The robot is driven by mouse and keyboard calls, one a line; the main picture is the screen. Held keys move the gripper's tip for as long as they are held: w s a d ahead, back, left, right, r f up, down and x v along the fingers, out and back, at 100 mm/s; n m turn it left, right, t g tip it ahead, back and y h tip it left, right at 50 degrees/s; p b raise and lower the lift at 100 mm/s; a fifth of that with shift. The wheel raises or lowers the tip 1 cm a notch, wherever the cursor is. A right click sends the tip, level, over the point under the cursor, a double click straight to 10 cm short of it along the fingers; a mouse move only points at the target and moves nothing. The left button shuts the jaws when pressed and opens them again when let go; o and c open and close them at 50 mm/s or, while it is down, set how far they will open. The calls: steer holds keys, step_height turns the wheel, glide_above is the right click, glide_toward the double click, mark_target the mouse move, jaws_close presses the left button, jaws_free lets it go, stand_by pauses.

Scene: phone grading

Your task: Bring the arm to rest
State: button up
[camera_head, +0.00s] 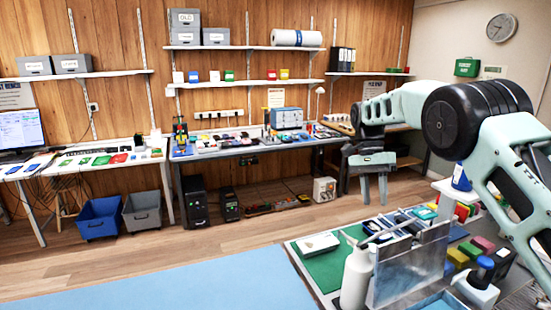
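My arm (440,105) reaches in from the right, pale green with black joints, bent over the near work table. My gripper (375,202) hangs from its end, pointing down. Its two fingers look apart, with nothing visible between them. It hangs in the air above and behind the near table's (330,262) back edge, touching nothing that I can see.
The near table holds a pale box (318,244) on a green mat, a white bottle (356,275), a clear upright panel (408,270) and several coloured blocks (470,250). Open wooden floor (250,232) lies between it and the cluttered wall benches (240,145).

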steer(key=s+a+n+t+y+b, duration=0.1)
steer(key=s+a+n, duration=0.5)
steer(key=s, duration=0.4)
steer(key=s+a+n+t+b, duration=0.2)
steer(key=s+a+n, duration=0.2)
steer(key=s+a, duration=0.55)
steer(key=s+d+f+n+t+b, duration=0.1)
steer(key=s+f+n, duration=0.2)
steer(key=s, duration=0.7)
steer(key=s+d+f+n, duration=0.2)
steer(key=s+f+n, duration=0.1)
steer(key=s, duration=0.8)
steer(key=shift+n+t+b, duration=0.4)
steer(key=shift+n, duration=0.4)
